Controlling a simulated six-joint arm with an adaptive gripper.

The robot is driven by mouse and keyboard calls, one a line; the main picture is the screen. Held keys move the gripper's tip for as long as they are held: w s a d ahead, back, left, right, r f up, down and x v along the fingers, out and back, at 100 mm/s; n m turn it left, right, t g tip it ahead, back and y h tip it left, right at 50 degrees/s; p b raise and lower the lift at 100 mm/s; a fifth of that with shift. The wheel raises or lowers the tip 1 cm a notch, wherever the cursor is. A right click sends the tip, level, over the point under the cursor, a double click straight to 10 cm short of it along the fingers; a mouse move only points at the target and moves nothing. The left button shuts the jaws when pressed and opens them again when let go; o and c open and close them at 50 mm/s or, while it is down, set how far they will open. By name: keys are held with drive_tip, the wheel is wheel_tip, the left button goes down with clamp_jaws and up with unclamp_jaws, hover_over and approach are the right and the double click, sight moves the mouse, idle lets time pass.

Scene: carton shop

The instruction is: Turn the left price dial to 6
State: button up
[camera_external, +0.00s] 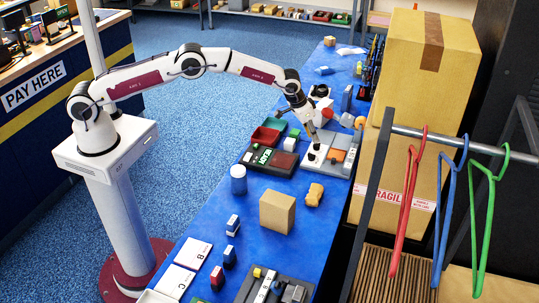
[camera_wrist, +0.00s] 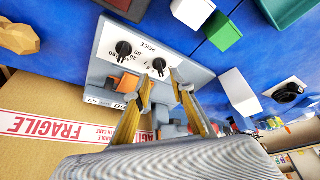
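The price panel (camera_wrist: 140,45) is a white plate with two black dials and the word PRICE, upside down in the wrist view. One dial (camera_wrist: 124,48) is at picture left, with 20 and 80 printed near it. The other dial (camera_wrist: 159,64) is at picture right, the panel's left if the lettering is read upright. My gripper (camera_wrist: 161,76) is open, its two fingertips apart on either side of this second dial; contact cannot be told. The dial's pointer setting is too small to read. In the external view my gripper (camera_external: 314,142) points down over the panel (camera_external: 317,160).
An orange block (camera_external: 336,155) is on the grey base beside the dials. A green and dark device (camera_external: 270,160) lies to the left on the blue table. A tall FRAGILE carton (camera_external: 425,75) rises at right.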

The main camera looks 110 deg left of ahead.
sight(317, 146)
drive_tip(key=shift+x, duration=2.1)
clamp_jaws()
